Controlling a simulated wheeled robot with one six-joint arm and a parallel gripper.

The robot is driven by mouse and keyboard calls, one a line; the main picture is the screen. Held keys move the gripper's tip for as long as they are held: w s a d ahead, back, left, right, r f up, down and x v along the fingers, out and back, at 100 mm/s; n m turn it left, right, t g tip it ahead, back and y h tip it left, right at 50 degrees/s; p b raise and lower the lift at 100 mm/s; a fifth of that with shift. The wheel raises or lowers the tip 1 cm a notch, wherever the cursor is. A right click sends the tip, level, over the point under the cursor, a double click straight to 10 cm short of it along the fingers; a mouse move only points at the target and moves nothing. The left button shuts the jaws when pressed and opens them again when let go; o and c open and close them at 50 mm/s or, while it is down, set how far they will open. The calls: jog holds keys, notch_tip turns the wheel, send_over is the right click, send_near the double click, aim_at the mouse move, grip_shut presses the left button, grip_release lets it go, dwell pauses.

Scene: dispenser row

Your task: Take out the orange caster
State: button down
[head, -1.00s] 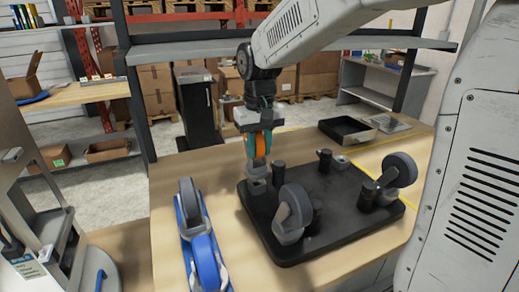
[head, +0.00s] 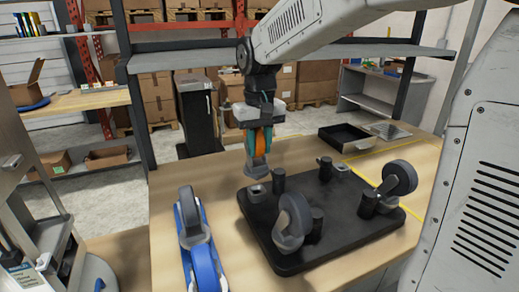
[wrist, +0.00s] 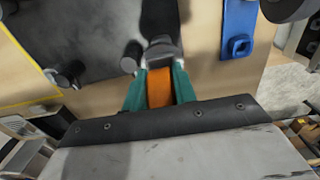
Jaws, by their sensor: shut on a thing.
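The orange caster (head: 257,168) has an orange wheel between grey fork arms. It hangs upright from my gripper (head: 258,142) over the back-left corner of the black plate (head: 335,222). The gripper's teal fingers are shut on both sides of the wheel. In the wrist view, the orange wheel (wrist: 160,90) sits between the fingers. Below the caster, a short socket (head: 256,193) stands on the plate's corner. A small gap seems to show between the caster's lower end and this socket.
Two grey-wheeled casters (head: 294,214) (head: 400,178) stand on the plate among several black posts. A black tray (head: 343,139) is at the back right.

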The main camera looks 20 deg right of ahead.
aim_at(259, 136)
jog(key=shift+r, duration=1.55)
jog(key=shift+f, duration=0.15)
